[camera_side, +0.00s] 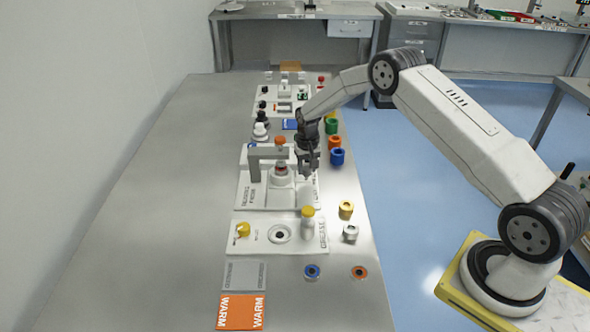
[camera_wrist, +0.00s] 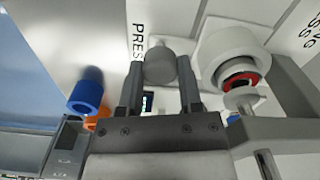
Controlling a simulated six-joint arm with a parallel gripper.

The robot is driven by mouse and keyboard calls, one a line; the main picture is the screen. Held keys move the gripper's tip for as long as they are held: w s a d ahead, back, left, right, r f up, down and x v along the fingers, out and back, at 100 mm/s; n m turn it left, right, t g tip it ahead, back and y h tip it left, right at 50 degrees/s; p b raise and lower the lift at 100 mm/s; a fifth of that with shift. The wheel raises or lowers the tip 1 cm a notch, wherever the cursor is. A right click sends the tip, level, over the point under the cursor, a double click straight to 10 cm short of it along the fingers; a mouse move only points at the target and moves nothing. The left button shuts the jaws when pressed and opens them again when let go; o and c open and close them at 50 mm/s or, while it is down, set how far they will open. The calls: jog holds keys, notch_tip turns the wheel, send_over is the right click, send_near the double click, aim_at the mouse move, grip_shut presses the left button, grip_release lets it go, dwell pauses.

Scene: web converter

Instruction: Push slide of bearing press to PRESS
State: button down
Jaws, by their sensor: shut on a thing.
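The bearing press (camera_side: 248,194) has a pale base plate, a grey arch (camera_side: 254,165) and a white round body; in the wrist view the body (camera_wrist: 228,50) holds a red ring. My gripper (camera_side: 307,172) is at the right side of the press in the side view. In the wrist view its two fingers (camera_wrist: 160,90) are shut on a grey round slide knob (camera_wrist: 160,64). The letters PRES (camera_wrist: 138,40) show on the plate just left of the knob. In the side view my gripper hides the knob.
Blue (camera_side: 337,157), orange (camera_side: 334,142) and green (camera_side: 331,126) cups stand right of the press near the bench edge. The grease station (camera_side: 262,238) with a yellow-capped bottle (camera_side: 307,221) is nearer the camera. The bench's left side is clear.

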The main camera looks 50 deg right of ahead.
jog(key=shift+w+d, duration=0.4)
jog(key=shift+c, duration=1.3)
grip_release()
jog(key=shift+d, duration=0.1)
jog(key=shift+r, duration=0.15)
jog(key=shift+r, duration=3.8)
